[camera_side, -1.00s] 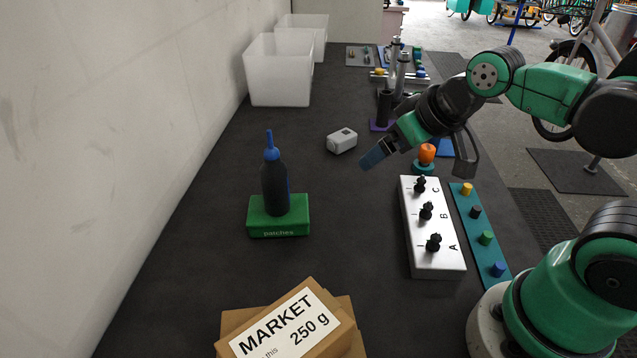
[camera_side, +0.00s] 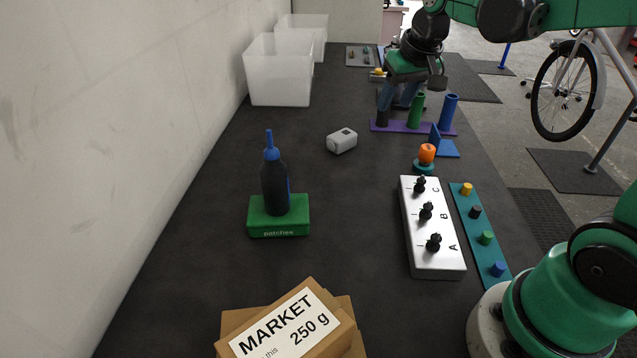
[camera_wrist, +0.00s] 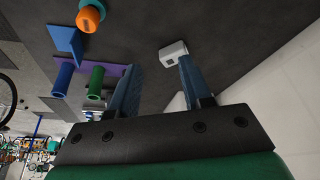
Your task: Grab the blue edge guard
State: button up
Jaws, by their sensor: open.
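The blue edge guard appears to be the blue L-shaped piece (camera_side: 447,150) on the dark table, with one flat side down and one side standing. It also shows in the wrist view (camera_wrist: 68,42) at upper left. My gripper (camera_side: 400,100) is open, farther back on the table, by the purple stand with tubes. In the wrist view my two blue-grey fingers (camera_wrist: 158,75) are spread apart with nothing held between them. The blue piece lies outside the fingers, to the left in the wrist view.
The purple stand (camera_side: 408,127) holds black, green and blue tubes beside the blue piece. An orange knob (camera_side: 427,153) on a teal base stands just in front of it. A white switch box (camera_side: 432,240) is nearer. A small grey box (camera_side: 342,140) lies left, with clear table around.

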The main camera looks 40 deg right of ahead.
jog(key=w+d+f+m+g, duration=0.1)
jog(key=w+d+f+m, duration=0.1)
jog(key=d, duration=0.5)
jog(key=m+g+y, duration=0.1)
jog(key=m+g, duration=0.2)
send_near(437, 130)
notch_tip(437, 130, down, 6)
jog(key=shift+w+d+r, duration=0.1)
jog(key=shift+r, duration=0.05)
notch_tip(437, 130, down, 4)
jog(key=shift+d+f, duration=0.1)
jog(key=shift+f, duration=0.75)
grip_shut()
